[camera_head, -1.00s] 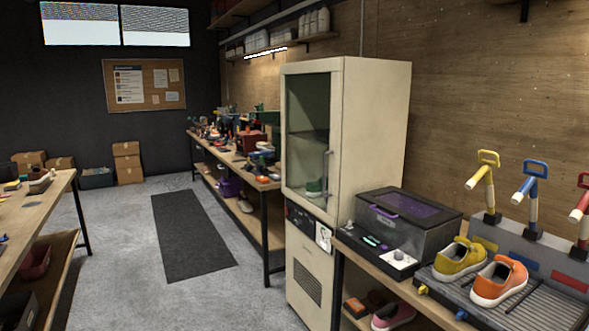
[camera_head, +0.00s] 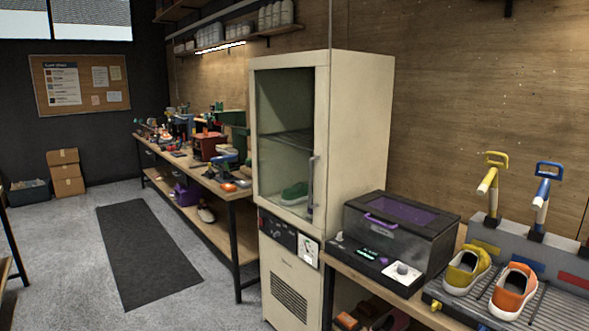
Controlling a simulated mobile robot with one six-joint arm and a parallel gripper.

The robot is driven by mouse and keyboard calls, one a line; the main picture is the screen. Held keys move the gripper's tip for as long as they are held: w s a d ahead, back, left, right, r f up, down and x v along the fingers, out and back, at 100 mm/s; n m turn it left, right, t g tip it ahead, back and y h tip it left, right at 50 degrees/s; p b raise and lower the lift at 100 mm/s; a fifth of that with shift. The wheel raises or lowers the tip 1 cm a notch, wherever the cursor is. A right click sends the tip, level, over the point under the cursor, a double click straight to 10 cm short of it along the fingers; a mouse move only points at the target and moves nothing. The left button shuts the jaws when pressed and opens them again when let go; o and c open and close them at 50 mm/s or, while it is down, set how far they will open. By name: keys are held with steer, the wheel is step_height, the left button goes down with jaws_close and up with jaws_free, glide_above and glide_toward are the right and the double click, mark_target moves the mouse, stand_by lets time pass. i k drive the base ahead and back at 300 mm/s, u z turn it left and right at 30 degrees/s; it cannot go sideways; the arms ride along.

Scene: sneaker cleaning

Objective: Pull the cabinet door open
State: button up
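The cream cabinet (camera_head: 362,140) stands in the middle of the view, against the wooden wall. Its glass-fronted door (camera_head: 285,112) faces left and toward me and looks shut. A vertical handle (camera_head: 312,185) runs along the door's right edge. Behind the glass I see a shelf and a green shoe (camera_head: 294,193) on the cabinet's floor. A control panel (camera_head: 283,236) and a vented lower panel sit below the door. My gripper is not in view.
A dark box with a purple lid window (camera_head: 400,222) stands on the bench right of the cabinet. Yellow and orange shoes (camera_head: 513,290) sit on a ribbed tray. A long workbench (camera_head: 225,186) runs left of the cabinet. The floor around the dark mat (camera_head: 145,250) is clear.

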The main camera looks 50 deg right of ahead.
mark_target(320, 60)
steer(key=u, duration=0.1)
steer(key=i, duration=1)
steer(key=u, duration=0.05)
